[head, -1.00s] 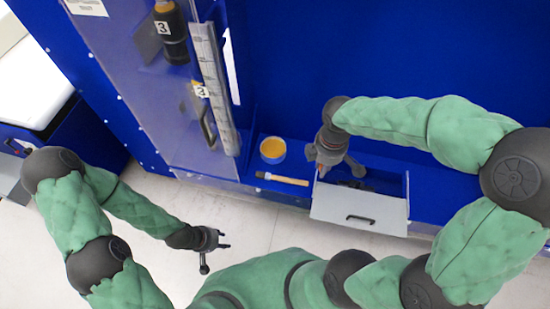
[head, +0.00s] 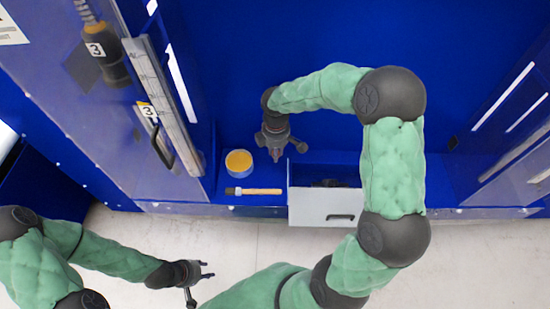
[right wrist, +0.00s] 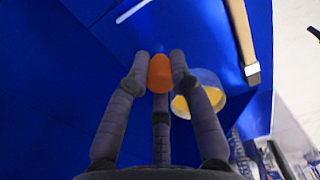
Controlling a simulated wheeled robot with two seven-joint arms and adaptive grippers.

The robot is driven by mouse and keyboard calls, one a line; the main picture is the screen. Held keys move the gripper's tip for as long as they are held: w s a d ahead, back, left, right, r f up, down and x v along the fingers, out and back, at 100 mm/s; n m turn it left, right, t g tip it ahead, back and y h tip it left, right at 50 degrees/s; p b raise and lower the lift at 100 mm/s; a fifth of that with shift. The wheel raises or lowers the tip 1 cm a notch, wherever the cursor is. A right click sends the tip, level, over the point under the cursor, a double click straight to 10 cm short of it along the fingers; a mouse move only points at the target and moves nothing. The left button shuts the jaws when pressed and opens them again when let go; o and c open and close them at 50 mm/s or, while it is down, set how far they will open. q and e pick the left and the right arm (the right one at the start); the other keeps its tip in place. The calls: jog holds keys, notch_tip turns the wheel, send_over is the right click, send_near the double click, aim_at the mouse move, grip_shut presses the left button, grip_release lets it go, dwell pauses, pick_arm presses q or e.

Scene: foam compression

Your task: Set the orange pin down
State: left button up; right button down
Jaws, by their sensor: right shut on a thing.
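The orange pin (right wrist: 159,74) is held between the fingers of my right gripper (right wrist: 159,68) in the right wrist view, its orange end facing the camera. In the head view my right gripper (head: 276,155) points down over the blue shelf, between the yellow-topped round container and the open drawer. The pin is hidden there. I cannot tell whether the pin touches the shelf. My left gripper (head: 206,271) is open and empty over the pale floor at lower left.
The round container with yellow contents (head: 238,163) stands left of my right gripper. A wooden-handled brush (head: 254,191) lies in front of it. An open grey drawer (head: 320,207) is to the right. A ruler (head: 160,100) and clear panel stand at left.

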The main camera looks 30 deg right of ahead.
jog(key=shift+w+f, duration=0.25)
jog(key=shift+f, duration=0.2)
notch_tip(320, 180, down, 3)
jog(key=shift+f+b, duration=0.1)
jog(key=shift+b, duration=0.8)
jog(key=c, duration=1.1)
grip_release()
notch_tip(320, 180, up, 12)
jog(key=p, duration=0.4)
